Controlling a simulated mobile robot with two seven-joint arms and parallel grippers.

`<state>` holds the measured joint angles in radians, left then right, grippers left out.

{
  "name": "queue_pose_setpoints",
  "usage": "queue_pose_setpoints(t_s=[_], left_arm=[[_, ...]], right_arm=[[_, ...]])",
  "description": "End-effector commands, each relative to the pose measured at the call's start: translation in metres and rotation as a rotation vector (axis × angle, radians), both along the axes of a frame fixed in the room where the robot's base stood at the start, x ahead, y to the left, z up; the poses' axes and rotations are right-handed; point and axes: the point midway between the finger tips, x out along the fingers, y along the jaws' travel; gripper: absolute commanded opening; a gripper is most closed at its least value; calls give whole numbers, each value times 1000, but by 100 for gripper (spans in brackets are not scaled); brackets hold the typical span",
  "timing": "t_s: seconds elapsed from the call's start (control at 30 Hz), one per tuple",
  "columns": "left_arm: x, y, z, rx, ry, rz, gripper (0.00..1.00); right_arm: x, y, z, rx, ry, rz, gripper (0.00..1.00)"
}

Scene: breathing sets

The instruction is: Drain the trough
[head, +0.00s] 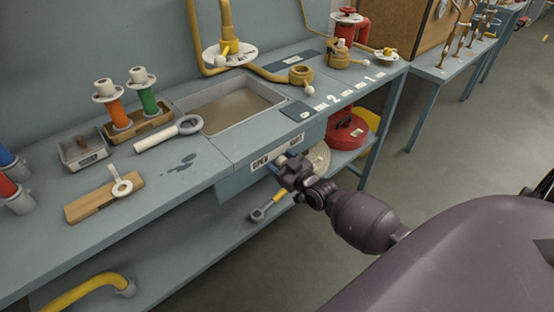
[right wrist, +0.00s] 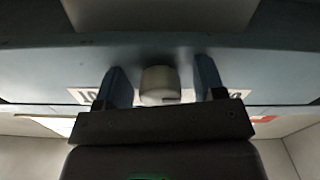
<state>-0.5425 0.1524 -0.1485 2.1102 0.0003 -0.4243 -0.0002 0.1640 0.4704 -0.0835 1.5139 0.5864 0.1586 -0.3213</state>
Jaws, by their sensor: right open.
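The trough (head: 232,110) is a grey rectangular basin set into the blue-grey bench, with a flat brown surface inside; I cannot tell whether that is liquid. On the bench's front panel below it are an OPEN label (head: 261,163) and a second label to its right. My right gripper (head: 283,163) is at this panel between the labels. In the right wrist view, a pale rounded knob (right wrist: 160,85) stands between the two blue fingers of the right gripper (right wrist: 162,75). The fingers are apart, with gaps visible on both sides of the knob. My left gripper is not in view.
A white-handled ring tool (head: 168,134) lies left of the trough. Orange and green fittings (head: 130,107) stand in a wooden holder behind it. A yellow pipe (head: 255,66) runs behind the trough. A red round container (head: 345,132) sits on the lower shelf.

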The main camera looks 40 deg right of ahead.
Motion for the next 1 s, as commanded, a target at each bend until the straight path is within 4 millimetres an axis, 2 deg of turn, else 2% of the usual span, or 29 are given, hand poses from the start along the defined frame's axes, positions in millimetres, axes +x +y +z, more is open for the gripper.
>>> queue_pose_setpoints(t_s=[0.17,0.43,0.77,1.0], left_arm=[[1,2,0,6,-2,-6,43],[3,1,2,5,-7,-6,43],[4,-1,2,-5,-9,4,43],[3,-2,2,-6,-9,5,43]], right_arm=[[9,1,0,0,0,0,63],[10,1,1,0,0,0,63],[9,1,0,0,0,0,14],[9,1,1,20,2,0,14]])
